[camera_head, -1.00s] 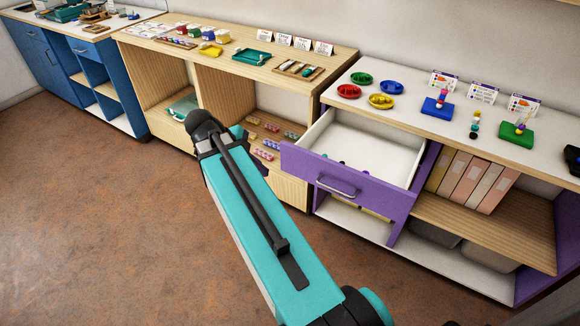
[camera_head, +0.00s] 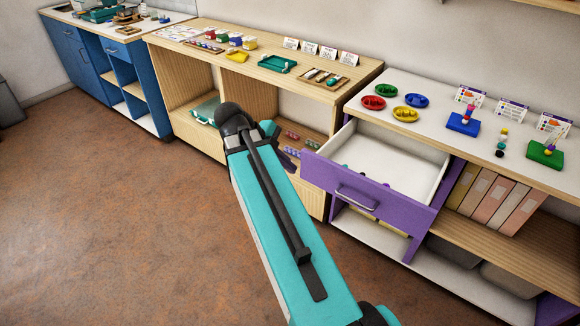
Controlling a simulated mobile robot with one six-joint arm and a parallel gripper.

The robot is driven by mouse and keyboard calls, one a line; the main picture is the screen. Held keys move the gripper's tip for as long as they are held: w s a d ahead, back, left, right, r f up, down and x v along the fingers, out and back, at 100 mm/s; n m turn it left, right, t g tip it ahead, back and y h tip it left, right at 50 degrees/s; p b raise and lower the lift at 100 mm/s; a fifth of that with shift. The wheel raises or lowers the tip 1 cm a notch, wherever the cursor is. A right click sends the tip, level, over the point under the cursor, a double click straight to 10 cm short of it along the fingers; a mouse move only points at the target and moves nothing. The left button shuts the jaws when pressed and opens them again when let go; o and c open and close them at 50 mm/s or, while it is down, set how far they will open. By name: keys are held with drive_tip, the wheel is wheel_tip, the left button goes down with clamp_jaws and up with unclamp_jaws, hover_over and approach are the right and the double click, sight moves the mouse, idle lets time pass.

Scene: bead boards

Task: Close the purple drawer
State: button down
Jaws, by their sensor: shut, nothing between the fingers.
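The purple drawer (camera_head: 366,196) is pulled well out of the purple cabinet on the right. Its white inside shows, with a few small dark and coloured beads near the front. A silver bar handle (camera_head: 357,198) is on its purple front. My gripper (camera_head: 290,158) shows only in part as a dark shape behind my teal arm, just left of the drawer front's left end. It is shut and empty. The fingertips are mostly hidden, and I cannot tell whether they touch the drawer.
The white cabinet top (camera_head: 440,125) holds coloured dishes, bead stands and cards. Open shelves with binders (camera_head: 490,198) are right of the drawer. A wooden cabinet (camera_head: 205,143) stands left, then a blue one (camera_head: 78,62). The brown floor in front is clear.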

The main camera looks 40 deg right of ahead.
approach(321, 180)
wheel_tip(321, 180, down, 3)
drive_tip(key=s+a, duration=0.2)
drive_tip(key=shift+w+d+f+p, duration=0.15)
drive_tip(key=shift+d+p, duration=0.1)
drive_tip(key=shift+d, duration=0.45)
drive_tip(key=shift+w+d+r+p, duration=0.1)
drive_tip(key=shift+w+d+p, duration=0.15)
drive_tip(key=shift+d, duration=0.45)
drive_tip(key=shift+w+d+f+p, duration=0.1)
drive_tip(key=shift+d+p, duration=0.2)
drive_tip(key=shift+d, duration=0.4)
